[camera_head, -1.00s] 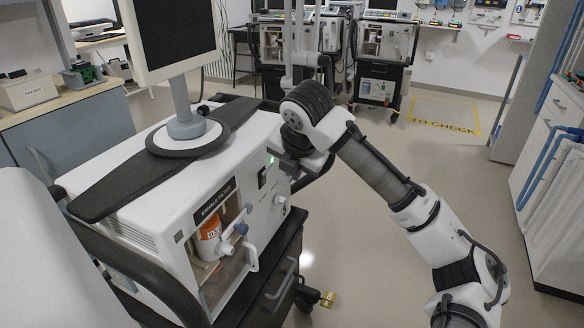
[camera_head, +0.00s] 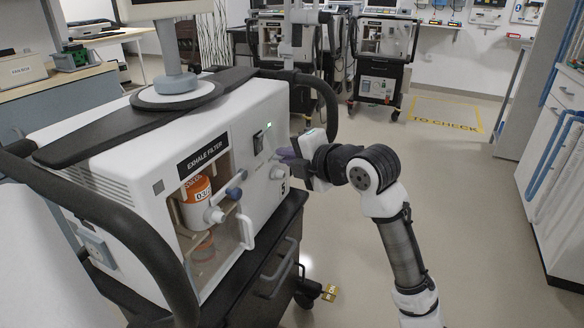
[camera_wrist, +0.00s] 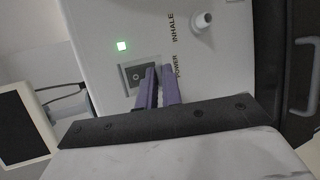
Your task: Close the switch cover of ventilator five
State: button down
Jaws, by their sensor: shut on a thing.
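Ventilator five (camera_head: 215,110) is a white box on a dark cart, with a "5" on its front. Its power switch (camera_head: 258,142) is a dark rocker on a pale plate, beside a green light; the switch (camera_wrist: 139,74) also shows in the wrist view. My gripper (camera_head: 281,155) is at the front panel, just right of the switch. In the wrist view its purple fingers (camera_wrist: 159,72) are nearly together beside the switch, over the edge of the POWER label. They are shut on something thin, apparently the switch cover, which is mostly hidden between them.
Black cart rails (camera_head: 332,105) flank the ventilator. Other ventilators (camera_head: 383,70) stand at the back. The floor (camera_head: 465,200) to the right is clear.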

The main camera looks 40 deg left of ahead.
jog(key=shift+s+a+f+m+y+b, duration=0.1)
jog(key=shift+a+f+m+y+b, duration=0.3)
jog(key=shift+y+b, duration=0.7)
jog(key=shift+s+a+f+m+y+b, duration=0.1)
jog(key=shift+a+f+m+y+b, duration=0.35)
jog(key=shift+b, duration=1.05)
jog(key=shift+y, duration=0.25)
jog(key=c, duration=1.6)
grip_release()
jog(key=shift+o, duration=0.2)
jog(key=s+d, duration=0.2)
jog(key=d, duration=1.1)
jog(key=shift+d, duration=0.3)
